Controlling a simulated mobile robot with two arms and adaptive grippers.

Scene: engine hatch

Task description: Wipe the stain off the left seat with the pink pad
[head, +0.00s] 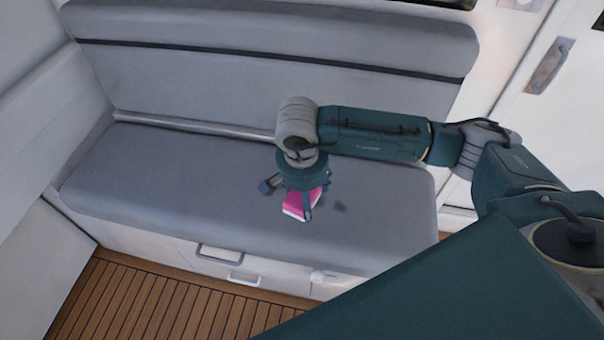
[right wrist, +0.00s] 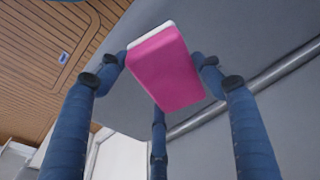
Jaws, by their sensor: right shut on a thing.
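The grey cushioned seat (head: 150,185) runs across the middle of the head view. My right gripper (head: 296,200) reaches down over the seat's middle, shut on the pink pad (head: 297,209). In the right wrist view the pink pad (right wrist: 168,72) has a white layer at one end and sits between the blue fingers of the gripper (right wrist: 160,68). I cannot tell whether the pad touches the seat. My left gripper is not in view.
The grey backrest (head: 260,65) rises behind the seat, with a rail (head: 190,125) along its foot. Drawer handles (head: 218,254) are on the seat's front, above the slatted wood floor (head: 150,305). The seat's left part is clear.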

